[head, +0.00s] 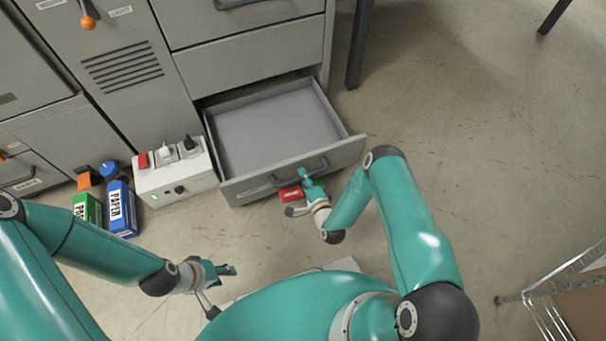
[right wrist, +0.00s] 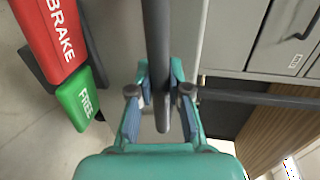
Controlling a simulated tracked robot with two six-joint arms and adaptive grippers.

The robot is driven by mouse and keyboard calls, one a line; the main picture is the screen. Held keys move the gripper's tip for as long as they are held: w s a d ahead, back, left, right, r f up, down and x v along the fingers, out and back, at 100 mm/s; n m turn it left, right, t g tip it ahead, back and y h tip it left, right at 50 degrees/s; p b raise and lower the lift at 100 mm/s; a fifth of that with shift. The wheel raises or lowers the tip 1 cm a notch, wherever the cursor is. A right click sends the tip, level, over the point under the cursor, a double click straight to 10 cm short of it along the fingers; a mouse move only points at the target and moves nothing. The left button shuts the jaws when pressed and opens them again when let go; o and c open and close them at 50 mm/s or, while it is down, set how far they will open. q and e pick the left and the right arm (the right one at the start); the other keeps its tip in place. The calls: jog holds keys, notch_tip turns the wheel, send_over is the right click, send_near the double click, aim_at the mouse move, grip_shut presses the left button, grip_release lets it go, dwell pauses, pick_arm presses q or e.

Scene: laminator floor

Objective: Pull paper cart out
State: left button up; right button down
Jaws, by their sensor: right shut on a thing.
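The paper cart (head: 232,191) is a grey open-topped box standing out from the grey cabinet, with a flat, empty-looking inside. Its dark bar handle (head: 267,185) runs across its front face. My right gripper (head: 308,177) is shut on this handle near its right part. In the right wrist view the handle bar (right wrist: 156,40) passes between the fingers (right wrist: 160,88). A red BRAKE pedal (right wrist: 52,35) and a green FREE pedal (right wrist: 80,98) are beside it; the red pedal (head: 290,194) shows below the handle. My left gripper (head: 222,270) is over the floor, holding nothing visible; its finger gap is unclear.
A white box with switches and plugs (head: 177,180) stands close by the cart's left side. A dark table leg (head: 359,45) is behind right. A wire rack (head: 560,290) stands at lower right.

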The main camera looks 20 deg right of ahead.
jog(key=shift+d+f, duration=0.15)
jog(key=c, duration=1.1)
grip_release()
jog(key=v, duration=1.2)
